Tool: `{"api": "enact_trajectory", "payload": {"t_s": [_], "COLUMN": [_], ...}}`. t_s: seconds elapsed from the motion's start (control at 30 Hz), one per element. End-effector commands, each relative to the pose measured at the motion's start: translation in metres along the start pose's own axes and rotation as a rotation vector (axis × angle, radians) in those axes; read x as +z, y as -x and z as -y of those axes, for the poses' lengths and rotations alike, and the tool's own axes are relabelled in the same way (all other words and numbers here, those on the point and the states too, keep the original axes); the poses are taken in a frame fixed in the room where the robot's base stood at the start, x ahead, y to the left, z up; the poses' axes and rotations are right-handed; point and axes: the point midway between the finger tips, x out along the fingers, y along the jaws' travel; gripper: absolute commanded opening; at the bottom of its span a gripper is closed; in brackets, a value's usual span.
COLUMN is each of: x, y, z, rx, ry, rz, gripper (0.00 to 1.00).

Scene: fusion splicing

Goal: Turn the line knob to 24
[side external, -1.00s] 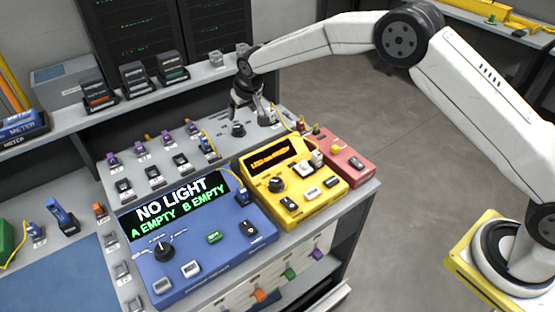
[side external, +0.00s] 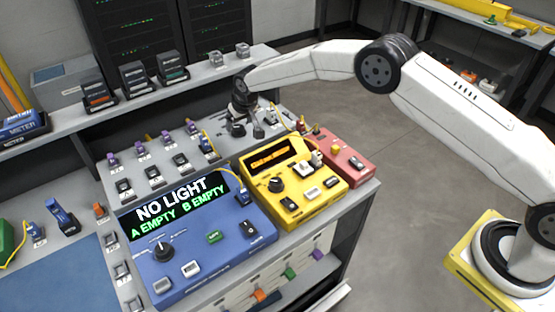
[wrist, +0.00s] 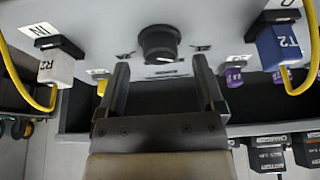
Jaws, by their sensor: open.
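The line knob (wrist: 160,44) is a round black dial on the grey panel, with a white mark on its rim facing the bottom of the wrist view. Small labels around it are too blurred to read. My gripper (wrist: 161,62) is open, its two dark fingers spread wider than the knob, with the tips just short of it in the picture. I cannot tell whether they touch it. In the side external view, my gripper (side external: 248,128) is low over the back of the panel, and the dark knob (side external: 237,130) shows beside a finger.
A grey R2 plug (wrist: 57,66) and a blue T2 plug (wrist: 280,48), both with yellow cables, flank the knob. The yellow unit (side external: 318,202), blue unit (side external: 205,262) reading NO LIGHT, and red unit (side external: 345,160) stand in front of it.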

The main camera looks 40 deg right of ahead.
Motion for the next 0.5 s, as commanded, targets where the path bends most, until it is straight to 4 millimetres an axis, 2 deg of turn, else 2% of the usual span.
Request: {"api": "enact_trajectory", "payload": {"t_s": [0.2, 0.5], "x": [0.000, 0.000], "y": [-0.016, -0.021], "z": [0.000, 0.000], "rx": [0.000, 0.000], "ry": [0.000, 0.000], "rz": [0.001, 0.000], "gripper": [0.87, 0.87]}}
